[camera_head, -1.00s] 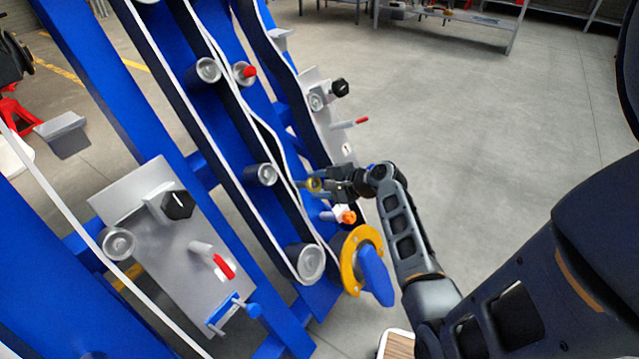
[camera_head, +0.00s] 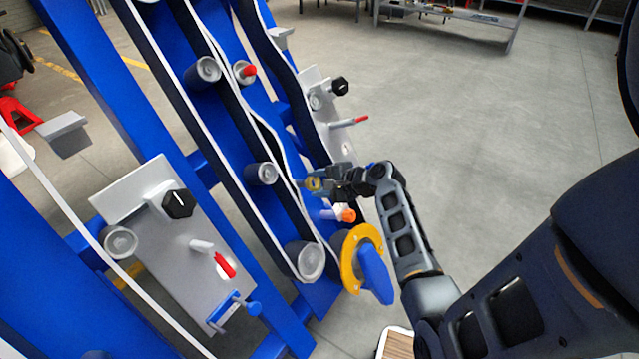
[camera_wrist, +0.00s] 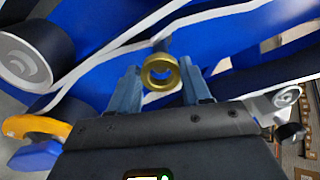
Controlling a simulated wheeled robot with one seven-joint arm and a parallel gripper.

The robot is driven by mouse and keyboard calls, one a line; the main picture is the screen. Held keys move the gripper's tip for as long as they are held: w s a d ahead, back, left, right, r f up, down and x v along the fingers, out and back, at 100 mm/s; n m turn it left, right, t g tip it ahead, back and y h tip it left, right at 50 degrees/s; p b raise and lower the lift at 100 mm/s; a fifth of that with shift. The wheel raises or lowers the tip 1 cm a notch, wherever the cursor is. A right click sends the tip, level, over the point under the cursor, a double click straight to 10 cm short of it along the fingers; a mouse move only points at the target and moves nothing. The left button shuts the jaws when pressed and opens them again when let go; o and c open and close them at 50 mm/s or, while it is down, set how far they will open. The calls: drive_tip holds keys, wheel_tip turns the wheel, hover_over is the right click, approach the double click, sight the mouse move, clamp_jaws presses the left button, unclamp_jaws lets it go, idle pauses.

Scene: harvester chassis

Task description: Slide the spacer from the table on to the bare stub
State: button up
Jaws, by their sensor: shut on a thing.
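The spacer is a brass-coloured ring (camera_wrist: 148,80), and it also shows in the head view (camera_head: 313,184). My gripper (camera_wrist: 160,84) is shut on it, with one finger on each side. In the head view my gripper (camera_head: 322,183) is beside the blue chassis, right of a grey roller. A short grey stub (camera_wrist: 161,45) shows just behind and above the ring in the wrist view. The ring is at the stub's end; I cannot tell whether the stub enters the hole.
A grey roller (camera_head: 262,174) and belts lie left of my gripper. A peg with an orange end (camera_head: 346,215) and a yellow flange with a blue handle (camera_head: 352,262) are just below. A wood-topped surface (camera_head: 398,345) shows at the bottom edge. Open floor lies right.

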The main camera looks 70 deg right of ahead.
sight(295, 185)
drive_tip(key=shift+b+x, duration=2.05)
drive_tip(key=shift+x, duration=2.75)
drive_tip(key=o, duration=1.2)
drive_tip(key=shift+a, duration=0.15)
drive_tip(key=shift+p+v, duration=1.1)
drive_tip(key=shift+v, duration=2.8)
drive_tip(key=shift+d+r, duration=0.1)
drive_tip(key=shift+d, duration=0.1)
drive_tip(key=shift+s, duration=0.1)
